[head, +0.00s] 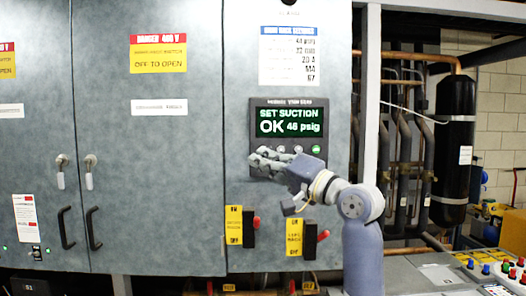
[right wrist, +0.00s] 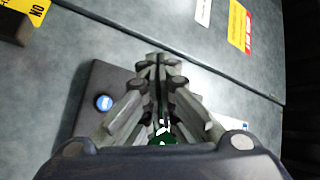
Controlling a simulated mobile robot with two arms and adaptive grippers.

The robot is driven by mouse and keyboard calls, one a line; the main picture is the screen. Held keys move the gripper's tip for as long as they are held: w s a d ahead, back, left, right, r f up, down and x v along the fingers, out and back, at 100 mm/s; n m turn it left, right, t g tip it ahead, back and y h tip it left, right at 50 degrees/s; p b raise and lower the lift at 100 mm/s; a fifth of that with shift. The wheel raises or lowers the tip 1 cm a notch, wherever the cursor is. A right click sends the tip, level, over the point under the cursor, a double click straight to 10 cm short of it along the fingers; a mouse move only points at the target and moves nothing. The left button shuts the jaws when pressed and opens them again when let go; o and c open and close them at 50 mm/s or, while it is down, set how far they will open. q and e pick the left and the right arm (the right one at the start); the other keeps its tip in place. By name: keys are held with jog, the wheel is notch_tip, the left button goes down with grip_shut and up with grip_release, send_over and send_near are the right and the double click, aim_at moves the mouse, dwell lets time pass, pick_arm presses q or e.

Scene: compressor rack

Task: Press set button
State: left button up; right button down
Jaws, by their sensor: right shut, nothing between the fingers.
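A dark controller panel (head: 252,120) on the grey cabinet has a lit green screen (head: 290,122) reading "SET SUCTION OK 46 psig". Small buttons sit in a row under the screen, with a green one (head: 316,150) at the right end. I cannot read which is the set button. My right gripper (head: 257,161) is shut and empty, in front of the panel's lower left part and hiding some of it. Contact cannot be told. My left gripper is out of view.
Cabinet door handles (head: 66,228) stick out at left. Pipes and a black tank (head: 455,135) stand at right, above a button console (head: 490,268).

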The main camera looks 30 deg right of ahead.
jog(key=shift+w+d+p, duration=0.2)
jog(key=shift+w+d, duration=0.3)
jog(key=shift+w, duration=0.3)
jog(key=shift+w+d+p, duration=0.15)
jog(key=shift+w+d, duration=0.35)
jog(key=shift+w, duration=0.25)
jog(key=shift+w, duration=0.15)
jog(key=shift+w+d, duration=0.25)
jog(key=shift+w+d+p, duration=0.2)
jog(key=shift+w+p, duration=0.1)
jog(key=shift+p, duration=0.05)
dwell(1.0)
jog(key=shift+s+a, duration=0.1)
jog(key=shift+s, duration=0.05)
jog(key=shift+s+a, duration=0.3)
jog(key=shift+s, duration=0.25)
